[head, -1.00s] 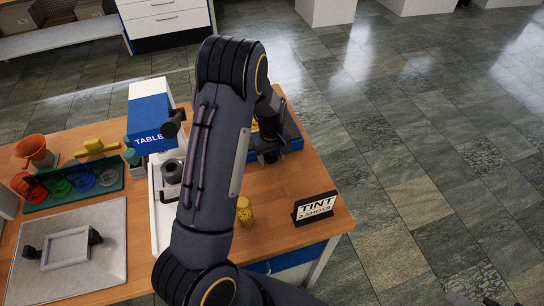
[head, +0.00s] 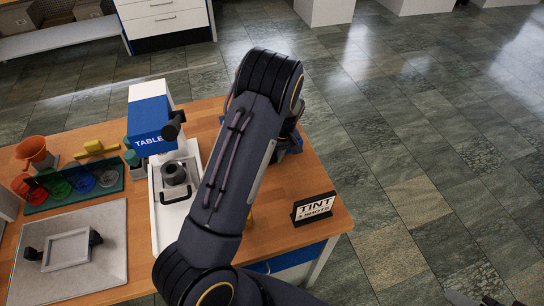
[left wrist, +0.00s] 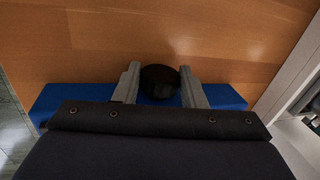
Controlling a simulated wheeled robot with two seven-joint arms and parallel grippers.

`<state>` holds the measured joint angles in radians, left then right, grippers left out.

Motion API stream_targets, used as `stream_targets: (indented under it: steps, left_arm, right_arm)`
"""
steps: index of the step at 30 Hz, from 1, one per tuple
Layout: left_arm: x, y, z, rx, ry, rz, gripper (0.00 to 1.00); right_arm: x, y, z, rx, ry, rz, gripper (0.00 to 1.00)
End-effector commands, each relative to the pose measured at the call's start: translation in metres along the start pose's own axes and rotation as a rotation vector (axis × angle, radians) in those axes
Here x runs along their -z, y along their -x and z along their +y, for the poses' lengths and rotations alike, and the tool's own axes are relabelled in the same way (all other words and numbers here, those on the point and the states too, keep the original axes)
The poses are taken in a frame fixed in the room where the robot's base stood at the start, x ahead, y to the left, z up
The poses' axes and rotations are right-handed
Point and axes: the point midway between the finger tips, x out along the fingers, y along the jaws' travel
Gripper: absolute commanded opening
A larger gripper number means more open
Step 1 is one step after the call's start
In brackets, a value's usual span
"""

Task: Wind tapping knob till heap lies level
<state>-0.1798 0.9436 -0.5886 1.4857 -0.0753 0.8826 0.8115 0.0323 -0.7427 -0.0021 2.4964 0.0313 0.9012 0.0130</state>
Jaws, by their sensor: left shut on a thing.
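In the left wrist view, a round black knob (left wrist: 160,78) sits between the two grey fingers of my left gripper (left wrist: 159,70). The gripper is shut on it. The knob is at a blue device (left wrist: 225,96) on the wooden bench. In the head view, my dark left arm covers most of this blue device (head: 290,145) and hides the fingers and knob. No heap can be made out in either view.
A blue-and-white press marked TABLE (head: 152,115) stands left of my arm, with a dark cup (head: 175,173) on its white base. A TINT sign (head: 314,208) stands at the bench's right corner. Coloured discs in a green rack (head: 75,190) and a grey plate (head: 105,270) lie left.

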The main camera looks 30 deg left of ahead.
Motion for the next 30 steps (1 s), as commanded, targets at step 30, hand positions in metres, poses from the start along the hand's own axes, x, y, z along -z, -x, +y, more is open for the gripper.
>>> stream_targets:
  steps: [30]
  left_arm:
    - [0.001, 0.071, 0.001, -0.003, 0.002, 0.002, 0.59]
  right_arm:
    - [-0.007, -0.015, 0.007, 0.0, 0.0, 0.0, 0.47]
